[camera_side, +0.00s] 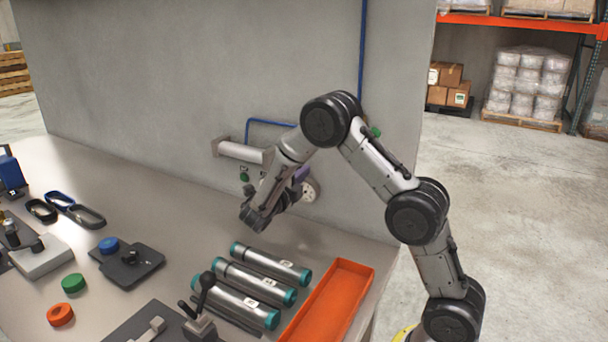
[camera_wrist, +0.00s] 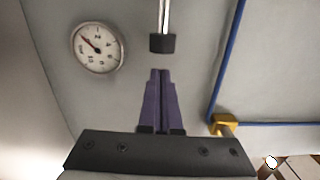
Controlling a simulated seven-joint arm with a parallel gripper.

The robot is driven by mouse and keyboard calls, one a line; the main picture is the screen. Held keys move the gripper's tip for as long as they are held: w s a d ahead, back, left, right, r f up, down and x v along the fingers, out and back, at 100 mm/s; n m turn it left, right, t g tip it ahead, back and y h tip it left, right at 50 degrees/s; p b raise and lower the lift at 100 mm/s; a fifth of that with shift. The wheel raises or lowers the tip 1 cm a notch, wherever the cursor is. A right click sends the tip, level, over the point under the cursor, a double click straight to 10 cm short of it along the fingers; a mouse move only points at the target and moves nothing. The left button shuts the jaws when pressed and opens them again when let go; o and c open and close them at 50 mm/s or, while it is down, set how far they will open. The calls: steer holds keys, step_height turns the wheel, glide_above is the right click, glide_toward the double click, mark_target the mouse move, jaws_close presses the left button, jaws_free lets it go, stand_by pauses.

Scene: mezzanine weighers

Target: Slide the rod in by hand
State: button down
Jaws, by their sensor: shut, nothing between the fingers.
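A bright metal rod (camera_wrist: 162,15) with a black block-shaped end (camera_wrist: 162,43) comes down from the top of the wrist view. My gripper (camera_wrist: 161,73) has purple fingers that are shut together and empty. Their tips point at the black end, with a small gap in the picture; I cannot tell the depth between them. In the side view a pale cylinder (camera_side: 240,152) is mounted along the grey wall. My gripper's purple fingers (camera_side: 300,175) show at its right, partly behind my wrist. The rod is hidden there by my arm.
A round gauge (camera_wrist: 97,47) sits close to the fingers, left in the wrist view. A blue pipe (camera_wrist: 226,60) meets a yellow fitting (camera_wrist: 224,124). Below on the bench are teal-ended tubes (camera_side: 262,283), an orange tray (camera_side: 360,275) and a black lever (camera_side: 205,285).

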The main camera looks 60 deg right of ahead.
steer(key=shift+w, duration=2.55)
